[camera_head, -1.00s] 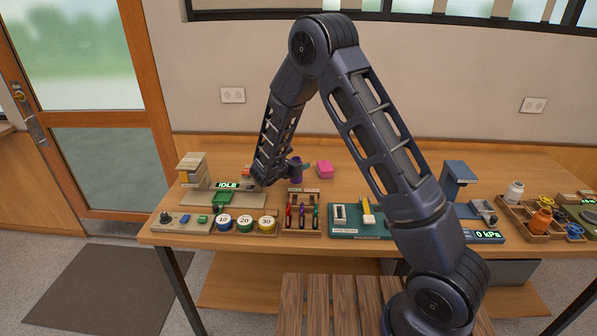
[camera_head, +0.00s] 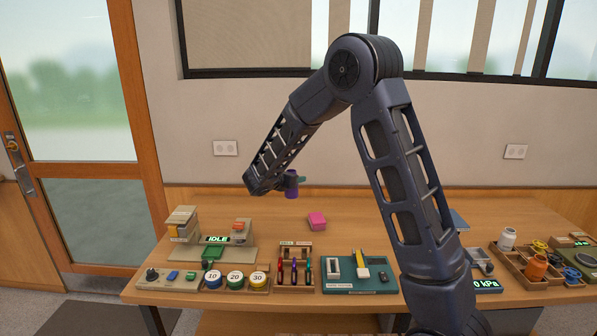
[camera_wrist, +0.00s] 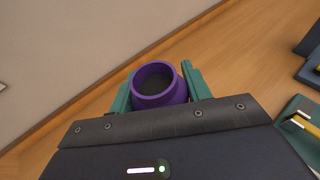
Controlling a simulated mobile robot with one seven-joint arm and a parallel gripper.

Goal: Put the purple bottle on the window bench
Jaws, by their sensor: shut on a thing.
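The purple bottle (camera_head: 291,188) is held in my gripper (camera_head: 297,181) above the back of the workbench in the head view. In the wrist view the bottle (camera_wrist: 159,84) shows its round open top between the two green fingers of my gripper (camera_wrist: 160,90), which are shut on it. The bottle looks roughly upright in the head view. Its lower part is hidden in the wrist view. A slatted wooden bench stood at the bottom of the earlier head view; no window bench can be made out now.
A door (camera_head: 80,130) is at left.

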